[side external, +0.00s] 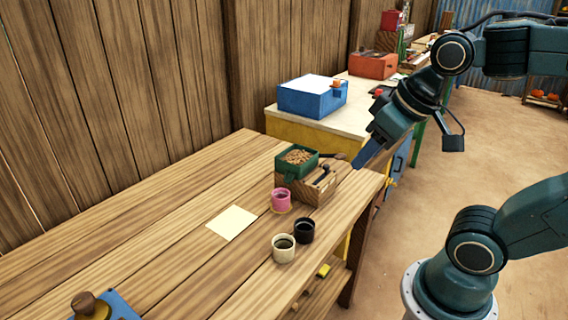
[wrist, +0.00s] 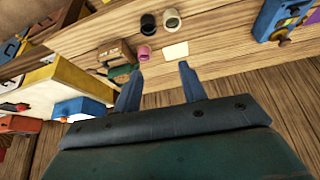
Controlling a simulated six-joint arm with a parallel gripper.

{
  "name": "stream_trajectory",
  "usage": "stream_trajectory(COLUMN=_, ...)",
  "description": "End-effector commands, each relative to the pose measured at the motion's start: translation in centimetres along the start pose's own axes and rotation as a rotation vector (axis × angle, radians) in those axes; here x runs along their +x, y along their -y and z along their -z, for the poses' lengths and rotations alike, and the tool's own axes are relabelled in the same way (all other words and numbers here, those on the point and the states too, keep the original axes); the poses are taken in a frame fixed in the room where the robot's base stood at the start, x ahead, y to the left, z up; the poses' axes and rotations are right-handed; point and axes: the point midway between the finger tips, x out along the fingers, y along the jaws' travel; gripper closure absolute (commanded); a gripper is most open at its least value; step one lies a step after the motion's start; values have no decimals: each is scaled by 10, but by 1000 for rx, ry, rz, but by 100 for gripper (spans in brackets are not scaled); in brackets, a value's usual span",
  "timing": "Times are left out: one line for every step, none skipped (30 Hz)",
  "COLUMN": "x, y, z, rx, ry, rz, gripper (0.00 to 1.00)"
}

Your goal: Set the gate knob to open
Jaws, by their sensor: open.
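A wooden knob (side external: 84,301) on a round yellowish disc sits on a blue base (side external: 122,307) at the bottom left of the side external view, partly cut off. In the wrist view a blue panel (wrist: 268,20) with a brown knob (wrist: 283,33) shows at the upper right, likely the same thing. I cannot read its setting. No label marks it as the gate knob. My gripper (side external: 364,156) is above the right end of the wooden table, far from this knob. In the wrist view my gripper (wrist: 158,78) is open, with nothing between its fingers.
Pink (side external: 281,200), black (side external: 304,231) and cream (side external: 284,249) cups and a pale paper (side external: 232,223) are nearby. The table's left half (side external: 100,240) is mostly clear. A blue box (side external: 305,98) stands behind.

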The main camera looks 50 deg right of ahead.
Motion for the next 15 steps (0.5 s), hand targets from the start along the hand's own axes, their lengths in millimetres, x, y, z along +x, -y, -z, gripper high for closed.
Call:
stream_trajectory(x=4, y=-4, z=8, rx=25, ry=8, rz=-11, gripper=59)
stream_trajectory(x=6, y=-7, z=13, rx=42, ry=10, rz=-18, gripper=59)
stream_trajectory(x=10, y=-11, z=20, rx=63, ry=13, rz=-27, gripper=59)
stream_trajectory(x=13, y=-14, z=25, rx=80, ry=17, rz=-35, gripper=59)
stream_trajectory(x=16, y=-18, z=30, rx=97, ry=18, rz=-42, gripper=59)
stream_trajectory(x=20, y=-23, z=37, rx=120, ry=22, rz=-52, gripper=59)
stream_trajectory(x=24, y=-27, z=42, rx=138, ry=25, rz=-61, gripper=59)
stream_trajectory(x=27, y=-31, z=47, rx=155, ry=26, rz=-68, gripper=59)
stream_trajectory(x=32, y=-37, z=54, rx=180, ry=30, rz=-79, gripper=59)
stream_trajectory(x=36, y=-41, z=58, rx=196, ry=33, rz=-87, gripper=59)
stream_trajectory(x=40, y=-46, z=63, rx=213, ry=33, rz=-95, gripper=59)
stream_trajectory(x=45, y=-52, z=69, rx=236, ry=37, rz=-106, gripper=59)
stream_trajectory(x=50, y=-57, z=73, rx=253, ry=40, rz=-113, gripper=59)
stream_trajectory(x=54, y=-62, z=77, rx=271, ry=41, rz=-121, gripper=59)
stream_trajectory(x=60, y=-69, z=82, rx=293, ry=45, rz=-131, gripper=59)
